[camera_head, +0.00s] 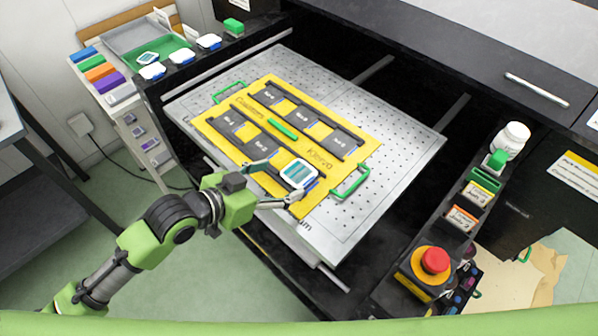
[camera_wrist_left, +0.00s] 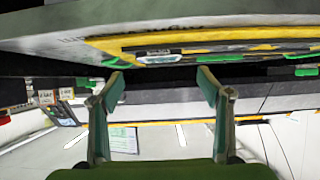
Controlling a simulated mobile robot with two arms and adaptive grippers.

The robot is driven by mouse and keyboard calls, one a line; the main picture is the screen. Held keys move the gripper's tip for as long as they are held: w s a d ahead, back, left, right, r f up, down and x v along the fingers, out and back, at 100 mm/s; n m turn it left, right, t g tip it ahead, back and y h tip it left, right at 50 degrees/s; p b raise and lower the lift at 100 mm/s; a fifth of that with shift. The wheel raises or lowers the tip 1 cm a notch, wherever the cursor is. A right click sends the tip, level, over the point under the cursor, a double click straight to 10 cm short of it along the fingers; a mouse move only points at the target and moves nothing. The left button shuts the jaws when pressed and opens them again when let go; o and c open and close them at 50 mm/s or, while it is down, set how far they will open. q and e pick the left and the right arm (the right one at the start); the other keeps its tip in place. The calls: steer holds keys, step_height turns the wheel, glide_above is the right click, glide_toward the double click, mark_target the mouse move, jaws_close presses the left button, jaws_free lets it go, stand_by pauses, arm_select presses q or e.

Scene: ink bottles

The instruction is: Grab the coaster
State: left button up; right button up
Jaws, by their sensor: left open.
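A coaster with a white rim and a teal striped face (camera_head: 299,175) lies on the yellow board (camera_head: 207,128) at its near right end. It also shows edge-on, just beyond the fingertips, in the left wrist view (camera_wrist_left: 158,58). My left gripper (camera_head: 284,180) is open at the near side of the board. Its two fingers reach toward the coaster, one on each side of its near end. In the left wrist view the fingers (camera_wrist_left: 162,82) are spread wide with nothing between them. Contact with the coaster cannot be told. My right gripper is not in view.
The board has dark labelled slots and green handles (camera_head: 351,182), and lies on a perforated metal plate (camera_head: 400,135). Several blue-and-white pieces (camera_head: 181,55) sit on the black ledge at left. A red emergency button (camera_head: 435,261) and a white bottle (camera_head: 513,139) stand at right.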

mark_target(298, 174)
arm_select(q)
steer(key=shift+p+x, duration=0.6)
steer(key=shift+x, duration=2.3)
steer(key=shift+s+f, duration=0.1)
steer(key=c, duration=1.3)
